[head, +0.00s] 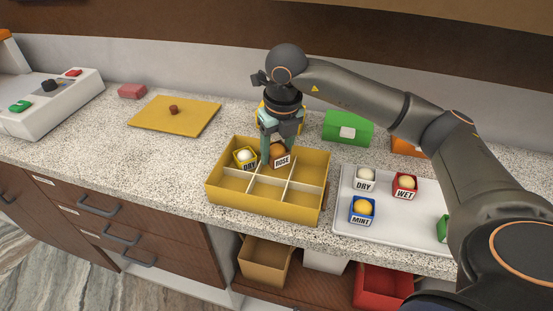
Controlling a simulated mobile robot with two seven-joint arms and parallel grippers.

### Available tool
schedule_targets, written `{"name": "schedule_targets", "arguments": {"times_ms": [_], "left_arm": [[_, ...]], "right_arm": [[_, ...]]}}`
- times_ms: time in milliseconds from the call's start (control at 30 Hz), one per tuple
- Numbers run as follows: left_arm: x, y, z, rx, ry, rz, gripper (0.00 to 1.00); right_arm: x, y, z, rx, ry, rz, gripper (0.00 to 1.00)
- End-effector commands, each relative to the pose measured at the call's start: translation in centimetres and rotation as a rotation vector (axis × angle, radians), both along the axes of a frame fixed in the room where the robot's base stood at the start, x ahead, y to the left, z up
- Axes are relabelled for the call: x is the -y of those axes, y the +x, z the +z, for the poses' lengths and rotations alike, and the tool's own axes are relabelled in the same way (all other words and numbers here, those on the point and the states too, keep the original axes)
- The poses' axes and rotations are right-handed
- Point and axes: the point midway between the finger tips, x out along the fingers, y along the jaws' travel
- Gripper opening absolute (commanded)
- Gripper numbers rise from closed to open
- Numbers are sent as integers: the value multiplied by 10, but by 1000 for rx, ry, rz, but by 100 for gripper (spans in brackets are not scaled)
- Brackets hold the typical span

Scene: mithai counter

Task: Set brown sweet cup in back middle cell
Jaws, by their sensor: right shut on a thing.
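The brown sweet cup (282,161), labelled ROSE, holds a round brown sweet and is between the fingers of my right gripper (276,151). It is at the back middle cell of the yellow divided box (248,204). I cannot tell whether its base touches the cell floor. A yellow cup labelled DRY (246,159) with a pale sweet sits in the back left cell, close beside my gripper's left finger. The back right cell and the front cells look empty. My left gripper is not in view.
A white tray (390,229) at right holds a white DRY cup (366,179), a red WET cup (405,187), a blue MINT cup (362,211) and a partly hidden green cup. A green box (347,129) stands behind. A yellow lid (173,115) lies at back left.

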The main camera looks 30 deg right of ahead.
Motion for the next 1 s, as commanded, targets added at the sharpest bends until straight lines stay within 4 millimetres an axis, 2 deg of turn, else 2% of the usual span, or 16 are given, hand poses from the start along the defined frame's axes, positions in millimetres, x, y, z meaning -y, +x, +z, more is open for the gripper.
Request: {"name": "schedule_targets", "arguments": {"times_ms": [167,400,833,867,933,1000], "left_arm": [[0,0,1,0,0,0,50],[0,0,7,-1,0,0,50],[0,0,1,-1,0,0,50],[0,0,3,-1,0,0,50],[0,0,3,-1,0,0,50],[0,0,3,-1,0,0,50]], "right_arm": [[4,8,-11,-1,0,0,1],[6,10,-42,-2,0,1,1],[6,10,-50,1,1,1,1],[6,11,-49,1,1,1,60],[6,10,-49,1,1,1,68],[6,10,-48,1,1,1,69]]}}
